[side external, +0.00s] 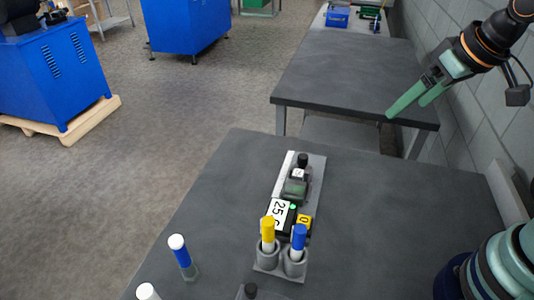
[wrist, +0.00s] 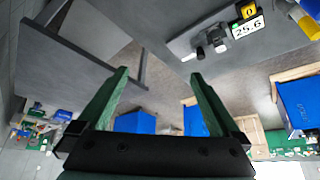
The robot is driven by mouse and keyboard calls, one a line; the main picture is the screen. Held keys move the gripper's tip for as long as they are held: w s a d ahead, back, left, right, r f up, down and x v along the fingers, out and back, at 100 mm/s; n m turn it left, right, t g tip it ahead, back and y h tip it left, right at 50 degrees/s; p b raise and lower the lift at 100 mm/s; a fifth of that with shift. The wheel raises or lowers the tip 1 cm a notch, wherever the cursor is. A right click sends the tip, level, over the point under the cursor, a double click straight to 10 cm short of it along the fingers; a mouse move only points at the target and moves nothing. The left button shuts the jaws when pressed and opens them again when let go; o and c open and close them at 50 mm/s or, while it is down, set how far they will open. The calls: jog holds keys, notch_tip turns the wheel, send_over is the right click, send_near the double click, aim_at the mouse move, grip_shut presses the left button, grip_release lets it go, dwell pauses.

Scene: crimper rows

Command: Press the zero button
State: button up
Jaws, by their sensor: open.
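The zero button (side external: 304,220) is a yellow key marked 0 on a small black gauge beside a white display (side external: 279,213). The display reads 25.6 in the wrist view (wrist: 247,28), where the button (wrist: 248,10) sits at the upper right edge. My gripper (side external: 406,109) is open and empty, raised at the upper right in the side external view, well away from the button. In the wrist view, its two green fingers (wrist: 159,74) stand wide apart with nothing between them.
A grey base plate (side external: 314,172) carries a dark clamp-like fixture (side external: 296,186) behind the gauge. Yellow-topped (side external: 267,229) and blue-topped (side external: 299,237) markers stand in grey cups in front of it. The dark table (side external: 400,200) is clear on the right.

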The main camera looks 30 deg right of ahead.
jog(key=shift+a, duration=0.1)
jog(key=c, duration=0.7)
jog(key=shift+w+a, duration=0.15)
jog(key=shift+a, duration=0.15)
jog(key=c, duration=0.5)
jog(key=shift+w+a+m+g, duration=0.2)
jog(key=shift+a+m+g, duration=0.1)
jog(key=shift+a+m, duration=0.15)
grip_shut()
jog(key=a+f+m+g, duration=0.2)
jog(key=a+f+m, duration=0.1)
jog(key=a, duration=0.6)
jog(key=a+f+m+g, duration=0.3)
jog(key=a+m, duration=0.2)
jog(key=a, duration=0.4)
jog(key=shift+w+a, duration=0.2)
jog(key=shift+w, duration=0.25)
jog(key=shift+r, duration=0.1)
